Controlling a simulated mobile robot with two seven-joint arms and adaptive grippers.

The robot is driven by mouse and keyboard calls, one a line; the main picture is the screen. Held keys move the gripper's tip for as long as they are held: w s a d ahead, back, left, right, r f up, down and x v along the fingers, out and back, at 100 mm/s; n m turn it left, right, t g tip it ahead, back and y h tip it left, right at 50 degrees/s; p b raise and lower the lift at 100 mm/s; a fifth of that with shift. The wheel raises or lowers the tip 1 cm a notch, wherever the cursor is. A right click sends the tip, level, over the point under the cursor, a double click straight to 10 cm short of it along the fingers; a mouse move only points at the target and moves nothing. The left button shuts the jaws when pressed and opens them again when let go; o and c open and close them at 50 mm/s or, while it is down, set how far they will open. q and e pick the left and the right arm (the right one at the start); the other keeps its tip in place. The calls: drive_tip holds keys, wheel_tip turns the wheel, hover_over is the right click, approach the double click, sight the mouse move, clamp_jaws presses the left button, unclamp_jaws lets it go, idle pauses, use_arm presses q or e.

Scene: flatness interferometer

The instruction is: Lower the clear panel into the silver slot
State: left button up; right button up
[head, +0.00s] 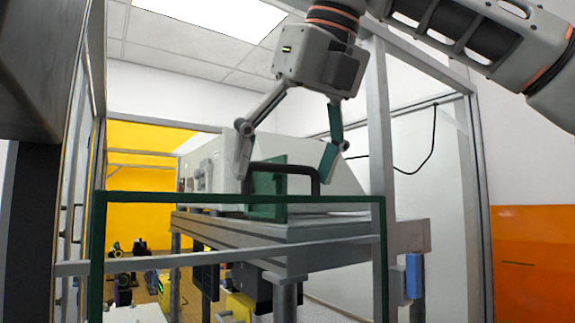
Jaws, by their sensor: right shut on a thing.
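The clear panel (340,200) is see-through with a dark green rim and stands upright across the lower middle of the head view. Its bottom edge is out of view. A black handle (283,167) and a green block (262,187) sit at its top edge. My right gripper (285,172) comes down from above, with one finger on each side of the handle, and is shut on it. A silver frame has an upright post (378,130) beside the panel's right edge and a crossbar (220,255) that shows through or across the panel. I cannot make out the slot itself. My left gripper is not in view.
Behind the panel, a large pale instrument housing (215,160) stands on a grey table (300,231). A blue box (414,276) hangs by the right post. An orange panel (535,265) is at far right. A black cable (432,145) hangs behind.

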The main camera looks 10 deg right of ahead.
sight(285, 221)
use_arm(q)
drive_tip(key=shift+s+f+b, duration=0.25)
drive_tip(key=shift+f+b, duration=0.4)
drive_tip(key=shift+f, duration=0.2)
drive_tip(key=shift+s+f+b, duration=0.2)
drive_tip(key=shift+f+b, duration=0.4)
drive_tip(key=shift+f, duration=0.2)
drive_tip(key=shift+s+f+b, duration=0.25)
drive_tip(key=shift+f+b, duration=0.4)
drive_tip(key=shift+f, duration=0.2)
use_arm(e)
drive_tip(key=shift+f, duration=2.95)
drive_tip(key=o, duration=1.7)
drive_tip(key=shift+s+r, duration=0.15)
drive_tip(key=shift+r, duration=0.15)
drive_tip(key=v, duration=1.1)
drive_tip(key=shift+s+d+r, duration=0.1)
drive_tip(key=shift+s+r, duration=0.05)
drive_tip(key=shift+s, duration=0.1)
